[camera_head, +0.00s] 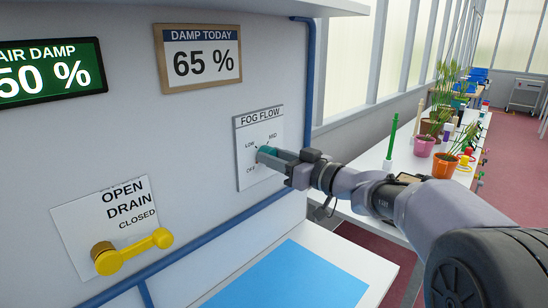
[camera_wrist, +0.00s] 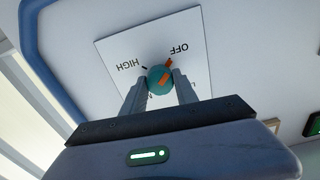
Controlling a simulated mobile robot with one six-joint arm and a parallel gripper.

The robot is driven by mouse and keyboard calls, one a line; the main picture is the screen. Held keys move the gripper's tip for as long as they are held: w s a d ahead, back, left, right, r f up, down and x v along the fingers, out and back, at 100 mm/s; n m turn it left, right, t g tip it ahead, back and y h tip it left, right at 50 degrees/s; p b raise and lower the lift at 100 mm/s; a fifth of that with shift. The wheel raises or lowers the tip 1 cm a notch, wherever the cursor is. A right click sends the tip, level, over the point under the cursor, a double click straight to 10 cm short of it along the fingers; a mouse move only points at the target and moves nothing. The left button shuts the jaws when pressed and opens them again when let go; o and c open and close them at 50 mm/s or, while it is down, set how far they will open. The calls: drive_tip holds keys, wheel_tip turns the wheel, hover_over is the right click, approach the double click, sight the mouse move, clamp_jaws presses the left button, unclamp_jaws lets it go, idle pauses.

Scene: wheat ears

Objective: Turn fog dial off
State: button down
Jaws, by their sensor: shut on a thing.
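The fog dial (camera_wrist: 157,83) is a round teal knob on a white FOG FLOW plate (camera_head: 243,170) on the wall panel. In the wrist view the plate's words are upside down, with OFF at upper right and HIGH at upper left. An orange pointer mark on the knob points up and right, toward the word OFF. My gripper (camera_wrist: 160,86) is shut on the dial, one finger on each side. In the head view the gripper (camera_head: 266,155) reaches the knob from the right and hides part of the plate, including the HIGH label.
A yellow drain lever (camera_head: 140,250) sits at lower left, its handle toward the right. Signs read AIR DAMP 50 % (camera_head: 50,75) and DAMP TODAY 65 % (camera_head: 200,57). Blue pipe runs along the panel. A blue mat (camera_head: 290,280) lies below; potted plants (camera_head: 446,165) stand on a bench at right.

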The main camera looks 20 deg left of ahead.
drive_tip(key=shift+n, duration=0.4)
idle(0.3)
drive_tip(key=c, duration=0.9)
unclamp_jaws()
drive_tip(key=shift+c, duration=0.2)
drive_tip(key=p+v, duration=0.1)
drive_tip(key=v, duration=1.6)
drive_tip(key=shift+d, duration=0.2)
drive_tip(key=shift+s, duration=0.1)
